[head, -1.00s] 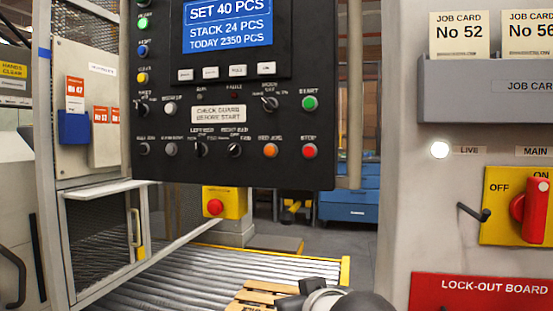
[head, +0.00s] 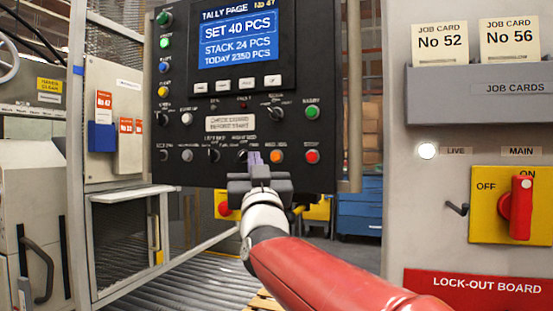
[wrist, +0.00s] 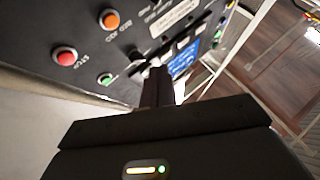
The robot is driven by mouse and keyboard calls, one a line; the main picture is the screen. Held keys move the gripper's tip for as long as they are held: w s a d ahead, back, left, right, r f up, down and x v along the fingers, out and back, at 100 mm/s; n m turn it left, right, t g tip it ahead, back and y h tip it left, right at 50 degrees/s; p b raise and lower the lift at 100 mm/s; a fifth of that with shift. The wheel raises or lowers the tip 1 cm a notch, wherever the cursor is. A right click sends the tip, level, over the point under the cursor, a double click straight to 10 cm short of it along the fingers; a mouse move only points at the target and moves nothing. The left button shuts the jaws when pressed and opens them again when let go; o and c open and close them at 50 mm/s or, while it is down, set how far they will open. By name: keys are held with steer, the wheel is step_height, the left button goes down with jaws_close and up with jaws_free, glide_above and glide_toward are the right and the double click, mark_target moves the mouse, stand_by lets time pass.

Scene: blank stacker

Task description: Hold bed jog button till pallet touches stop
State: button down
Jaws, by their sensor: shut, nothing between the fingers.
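The orange bed jog button (head: 276,156) is on the lower row of the black control panel (head: 240,180). In the wrist view the orange button (wrist: 110,20) sits up and left of the fingers, apart from them. My gripper (head: 256,158) is shut and empty, its fingertips in front of the panel just left of the orange button in the head view. It also shows in the wrist view (wrist: 157,72). I cannot tell if the tips touch the panel. A bit of the wooden pallet (head: 262,301) shows below my arm; the rest is hidden. I cannot make out the stop.
A red stop button (head: 312,157) is right of the orange one, with a green start button (head: 312,112) above. Knobs crowd the fingertips. A grey cabinet with a red-and-yellow main switch (head: 518,205) stands at right. The roller bed (head: 180,280) lies below.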

mark_target(276, 156)
steer(key=shift+w+d+p, duration=0.5)
steer(key=shift+w, duration=0.9)
steer(key=shift+w+d+p, duration=0.5)
steer(key=shift+w, duration=0.85)
steer(key=shift+w+d+p, duration=0.5)
steer(key=shift+w, duration=0.9)
steer(key=shift+w+d, duration=0.2)
steer(key=shift+w, duration=0.2)
